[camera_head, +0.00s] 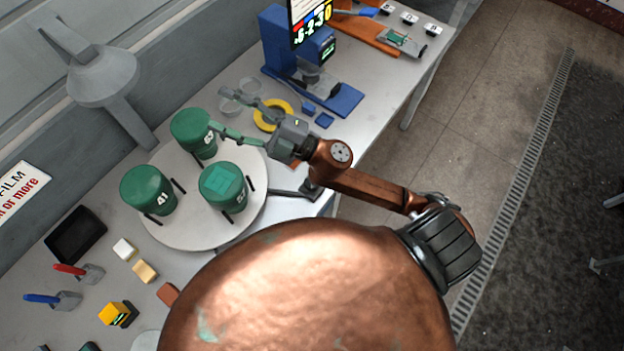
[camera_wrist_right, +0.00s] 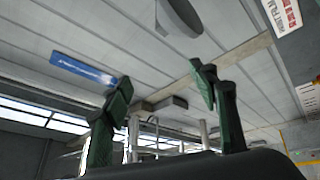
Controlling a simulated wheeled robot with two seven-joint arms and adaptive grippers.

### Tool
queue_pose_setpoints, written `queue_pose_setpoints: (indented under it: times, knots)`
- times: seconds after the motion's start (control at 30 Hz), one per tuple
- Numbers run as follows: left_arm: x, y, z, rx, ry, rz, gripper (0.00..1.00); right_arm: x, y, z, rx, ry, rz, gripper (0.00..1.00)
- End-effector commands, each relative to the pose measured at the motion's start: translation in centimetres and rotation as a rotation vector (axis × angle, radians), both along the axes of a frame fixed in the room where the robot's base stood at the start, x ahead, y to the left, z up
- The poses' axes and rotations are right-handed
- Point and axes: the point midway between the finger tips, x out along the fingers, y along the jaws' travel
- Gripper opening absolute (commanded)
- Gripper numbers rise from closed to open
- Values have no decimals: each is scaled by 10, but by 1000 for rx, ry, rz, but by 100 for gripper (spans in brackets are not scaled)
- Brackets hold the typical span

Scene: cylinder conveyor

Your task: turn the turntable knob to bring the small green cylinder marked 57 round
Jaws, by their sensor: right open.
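The round pale turntable (camera_head: 190,235) carries three green cylinders. The front right cylinder (camera_head: 236,197) has a lighter square on top and a label starting with 5; its second digit is hard to read. The left cylinder (camera_head: 162,201) is marked 41. The back cylinder (camera_head: 205,147) has a partly covered label. My right gripper (camera_head: 221,110) is open and empty, its fingers pointing left, one overlapping the back cylinder in the head view; contact cannot be told. The right wrist view shows the open fingers (camera_wrist_right: 160,84) with nothing between them. I cannot make out the knob for certain.
A dark bar (camera_head: 291,192) extends right of the turntable. A yellow ring (camera_head: 262,121) and clear dishes (camera_head: 229,103) lie behind the gripper. A blue stand (camera_head: 277,47) is at the back. Small blocks (camera_head: 145,271), a black tray (camera_head: 75,236) and tools lie in front.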

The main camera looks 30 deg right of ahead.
Motion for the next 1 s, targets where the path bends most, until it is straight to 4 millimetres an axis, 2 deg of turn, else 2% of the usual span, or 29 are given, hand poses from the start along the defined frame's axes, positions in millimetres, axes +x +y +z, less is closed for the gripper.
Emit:
queue_pose_setpoints:
  times: [0.03, 0.1, 0.17, 0.2, 0.27, 0.3, 0.37, 0.4, 0.43, 0.47, 0.5, 0.53, 0.6, 0.7, 0.73, 0.83, 1.0]
  knots:
    - [0, 0, 0, 0, 0, 0, 0, -24, 36, 2, -111, -92, 127, 54]
    - [0, 0, 0, 0, 0, 0, 0, -60, 77, -14, -273, -194, 299, 54]
    - [0, 0, 0, 0, 0, 0, 0, -90, 100, -41, -430, -259, 442, 54]
    - [0, 0, 0, 0, 0, 0, 0, -107, 109, -64, -543, -291, 531, 54]
    - [0, 0, 0, 0, 0, 0, 0, -128, 112, -106, -724, -322, 655, 54]
    - [0, 0, 0, 0, 0, 0, 0, -136, 105, -136, -855, -329, 729, 54]
    - [0, 0, 0, 0, 0, 0, 0, -142, 85, -180, -1055, -320, 825, 54]
    - [0, 0, 0, 0, 0, 0, 0, -142, 64, -207, -1191, -301, 877, 54]
    - [0, 0, 0, 0, 0, 0, 0, -139, 46, -226, -1291, -280, 909, 54]
    - [0, 0, 0, 0, 0, 0, 0, -135, 27, -241, -1388, -255, 933, 54]
    - [0, 0, 0, 0, 0, 0, 0, -128, 0, -258, -1510, -215, 959, 54]
    - [0, 0, 0, 0, 0, 0, 0, -123, -21, -268, -1595, -181, 971, 54]
    - [0, 0, 0, 0, -1, 0, 0, -109, -67, -283, -1769, -99, 983, 54]
    - [0, 0, 0, 0, -1, 0, 0, -94, -119, -290, -1948, 6, 975, 54]
    - [0, 0, 0, 0, -1, 0, 0, -91, -131, -290, -1987, 31, 972, 54]
    - [0, 0, 0, 0, -1, 0, 0, -85, -155, -290, -2065, 89, 962, 54]
    - [1, 0, 2, 0, -1, 0, 0, -84, -163, -305, -2087, 113, 962, 54]
